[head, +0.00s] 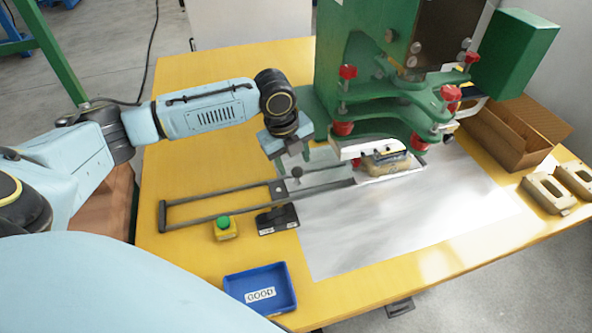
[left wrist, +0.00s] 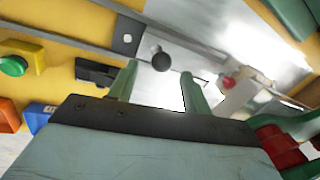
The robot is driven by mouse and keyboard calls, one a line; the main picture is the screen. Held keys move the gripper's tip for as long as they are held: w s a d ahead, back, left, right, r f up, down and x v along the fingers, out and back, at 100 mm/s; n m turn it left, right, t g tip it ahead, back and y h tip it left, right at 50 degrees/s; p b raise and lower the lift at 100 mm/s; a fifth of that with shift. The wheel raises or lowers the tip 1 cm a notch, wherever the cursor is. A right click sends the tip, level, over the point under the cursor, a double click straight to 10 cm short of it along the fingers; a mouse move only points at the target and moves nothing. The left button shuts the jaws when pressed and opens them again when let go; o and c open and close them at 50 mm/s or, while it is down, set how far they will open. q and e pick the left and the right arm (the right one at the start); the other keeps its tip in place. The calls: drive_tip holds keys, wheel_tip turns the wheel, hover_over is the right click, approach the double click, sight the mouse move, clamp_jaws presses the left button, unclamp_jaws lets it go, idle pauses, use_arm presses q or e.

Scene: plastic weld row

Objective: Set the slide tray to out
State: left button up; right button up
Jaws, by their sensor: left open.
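The slide tray (head: 330,177) is a grey plate on dark rails (head: 222,213), with a round dark knob (head: 296,172) at its left end. Its right end reaches under the green press and bears a tan part (head: 385,163). My left gripper (head: 297,160) points down just above the knob, open and empty. In the left wrist view its green fingers (left wrist: 160,90) are spread apart, and the knob (left wrist: 161,62) shows just beyond the gap between their tips. Whether a finger touches the knob I cannot tell. My right gripper is out of view.
The green press (head: 365,60) with red knobs stands behind the tray's right end. A green button on a yellow box (head: 225,228), a dark labelled block (head: 277,219) and a blue GOOD bin (head: 261,290) are in front. A cardboard box (head: 515,135) and tan parts (head: 548,193) lie right.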

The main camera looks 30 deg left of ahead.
sight(296, 168)
use_arm(q)
drive_tip(key=f, duration=0.3)
drive_tip(key=shift+w+d+f+b, duration=0.1)
drive_tip(key=shift+w+d+b, duration=0.05)
drive_tip(key=shift+w+b, duration=0.15)
drive_tip(key=shift+f, duration=0.15)
drive_tip(key=c, duration=0.9)
clamp_jaws()
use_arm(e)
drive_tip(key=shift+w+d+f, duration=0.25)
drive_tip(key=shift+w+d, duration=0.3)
